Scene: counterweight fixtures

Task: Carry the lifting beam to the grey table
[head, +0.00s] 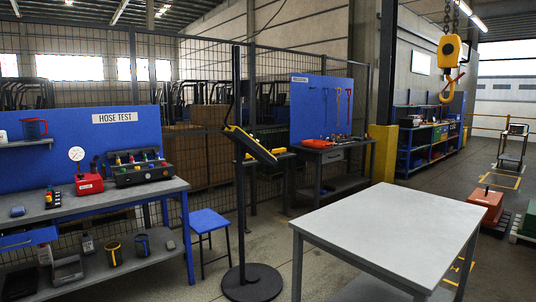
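The grey table (395,222) stands close in front of me at the right. Its light grey top is bare, and it has dark legs and a lower shelf. I cannot make out a lifting beam for certain in the head view. Neither of my grippers is in view.
A dark stand (250,281) with a round base and a tilted yellow-edged panel stands left of the table. A blue stool (209,221) and the hose test bench (110,200) are further left. An orange block (487,206) sits beyond the table; open floor lies behind it.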

